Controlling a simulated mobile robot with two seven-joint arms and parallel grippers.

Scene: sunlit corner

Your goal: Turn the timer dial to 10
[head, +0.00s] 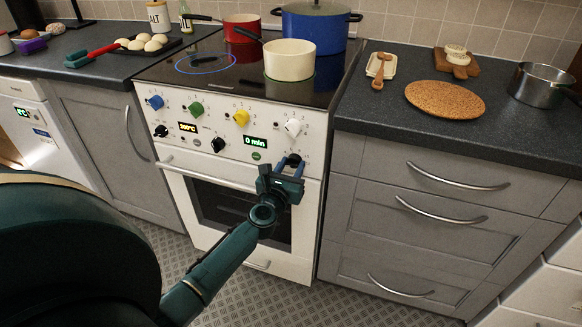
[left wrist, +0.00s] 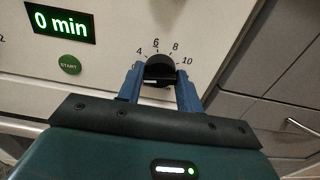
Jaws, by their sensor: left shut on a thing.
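The timer dial (left wrist: 160,67) is a black knob on the white oven front, with 4, 6, 8 and 10 printed around it in the left wrist view. My left gripper (left wrist: 160,80) has its blue fingers on either side of the dial and is shut on it. In the head view, my left gripper (head: 287,164) covers most of the dial at the right end of the panel. My right gripper is not in view.
A green START button (left wrist: 69,64) sits below the display. Blue, green, yellow and white knobs (head: 241,118) line the panel above. The oven handle (head: 215,171) runs just below the panel. A white saucepan (head: 289,62) stands on the hob.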

